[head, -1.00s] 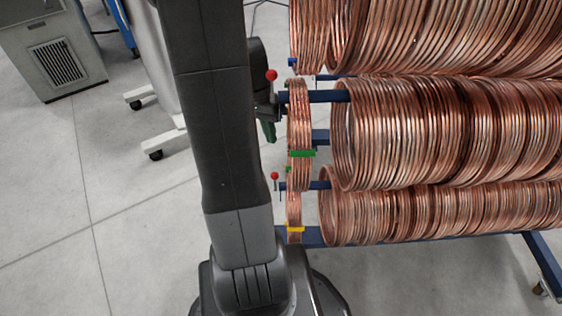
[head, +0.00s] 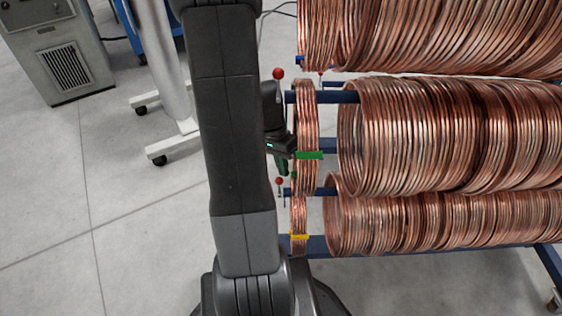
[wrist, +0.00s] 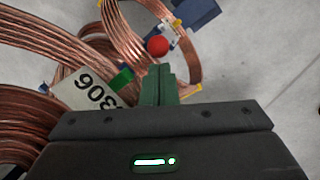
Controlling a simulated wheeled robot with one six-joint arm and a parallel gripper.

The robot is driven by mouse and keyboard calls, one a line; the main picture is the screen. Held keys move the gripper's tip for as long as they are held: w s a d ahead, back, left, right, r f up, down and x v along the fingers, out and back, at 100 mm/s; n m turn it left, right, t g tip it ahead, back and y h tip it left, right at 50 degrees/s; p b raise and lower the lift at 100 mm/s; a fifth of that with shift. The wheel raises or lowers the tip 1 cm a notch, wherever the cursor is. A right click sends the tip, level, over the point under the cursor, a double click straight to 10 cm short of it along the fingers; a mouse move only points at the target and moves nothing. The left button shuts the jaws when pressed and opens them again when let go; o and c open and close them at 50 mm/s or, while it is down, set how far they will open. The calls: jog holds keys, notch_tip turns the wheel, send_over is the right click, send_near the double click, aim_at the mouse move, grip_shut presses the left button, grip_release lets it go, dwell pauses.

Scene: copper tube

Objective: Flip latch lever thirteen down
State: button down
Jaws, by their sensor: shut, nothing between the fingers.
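Two latch levers with red ball knobs show at the rack's left end in the head view: an upper lever (head: 278,74) and a lower lever (head: 279,181). No number thirteen can be read on either. My gripper (head: 283,168) has green fingers, shut and empty, just above the lower knob in the picture, beside the copper coils. In the wrist view a red knob (wrist: 157,46) lies just beyond my closed fingertips (wrist: 158,72); I cannot tell whether they touch. The lever's stem is hidden there.
Copper coils (head: 420,135) hang on blue rack arms to the right. A thin coil (head: 306,120) with green tape (head: 309,155) is close to my gripper. Open floor (head: 140,230) lies left.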

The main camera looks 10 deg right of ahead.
jog(key=shift+a, duration=0.1)
dwell(0.3)
jog(key=shift+a+h, duration=0.15)
jog(key=shift+h, duration=0.15)
